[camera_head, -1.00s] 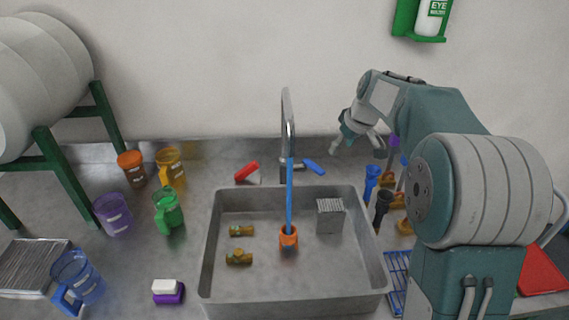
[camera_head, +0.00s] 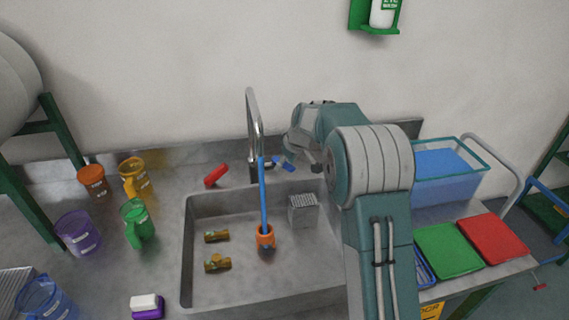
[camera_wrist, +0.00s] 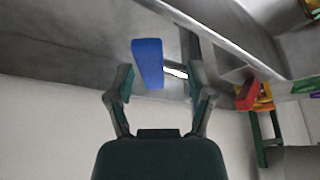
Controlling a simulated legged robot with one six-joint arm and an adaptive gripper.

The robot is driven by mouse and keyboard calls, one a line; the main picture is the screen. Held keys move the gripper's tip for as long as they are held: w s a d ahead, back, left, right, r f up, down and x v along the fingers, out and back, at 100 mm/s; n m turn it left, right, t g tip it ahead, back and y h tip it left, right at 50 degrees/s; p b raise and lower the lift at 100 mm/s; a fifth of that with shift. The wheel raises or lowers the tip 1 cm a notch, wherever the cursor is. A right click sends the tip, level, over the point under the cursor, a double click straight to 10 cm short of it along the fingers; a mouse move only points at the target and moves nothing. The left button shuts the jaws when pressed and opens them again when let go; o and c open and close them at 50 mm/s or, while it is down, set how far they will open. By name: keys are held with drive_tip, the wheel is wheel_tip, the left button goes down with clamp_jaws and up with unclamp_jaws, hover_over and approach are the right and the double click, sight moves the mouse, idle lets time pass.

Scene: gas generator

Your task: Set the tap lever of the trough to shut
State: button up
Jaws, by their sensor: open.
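The trough (camera_head: 189,270) is a grey basin with a tall curved tap (camera_head: 254,112) at its back edge. A red lever (camera_head: 216,175) sticks out left of the tap base and a blue lever (camera_head: 284,164) right of it. A blue stream (camera_head: 263,195) runs down from the spout to an orange piece (camera_head: 265,237) in the basin. My gripper (camera_head: 308,160) is beside the blue lever. In the wrist view my gripper (camera_wrist: 164,84) is open, with the blue lever (camera_wrist: 148,62) in front of and between its fingertips, apart from both. The red lever (camera_wrist: 247,95) shows farther right.
A grey ridged block (camera_head: 303,210) and brass fittings (camera_head: 217,263) lie in the trough. Purple (camera_head: 78,233), green (camera_head: 138,223) and orange-yellow (camera_head: 135,178) jugs stand left. A blue bin (camera_head: 447,176) and green (camera_head: 447,250) and red (camera_head: 492,238) trays are right.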

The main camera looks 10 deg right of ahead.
drive_tip(key=shift+d+f, duration=0.1)
drive_tip(key=shift+d, duration=0.9)
drive_tip(key=shift+a, duration=0.25)
drive_tip(key=c, duration=0.8)
drive_tip(key=shift+a, duration=0.3)
clamp_jaws()
drive_tip(key=shift+a, duration=0.1)
drive_tip(key=shift+m, duration=0.3)
drive_tip(key=shift+s+a+m+t+h, duration=0.15)
drive_tip(key=shift+a+m+h, duration=0.3)
drive_tip(key=shift+m, duration=0.6)
drive_tip(key=shift+s+a+m+t+h, duration=0.15)
drive_tip(key=shift+a+m+h, duration=0.3)
drive_tip(key=shift+m, duration=0.65)
drive_tip(key=shift+s+a+m+t+h, duration=0.1)
drive_tip(key=shift+a+m+t+h, duration=0.15)
drive_tip(key=shift+a+m, duration=0.55)
drive_tip(key=shift+d+m, duration=0.2)
drive_tip(key=shift+m, duration=0.15)
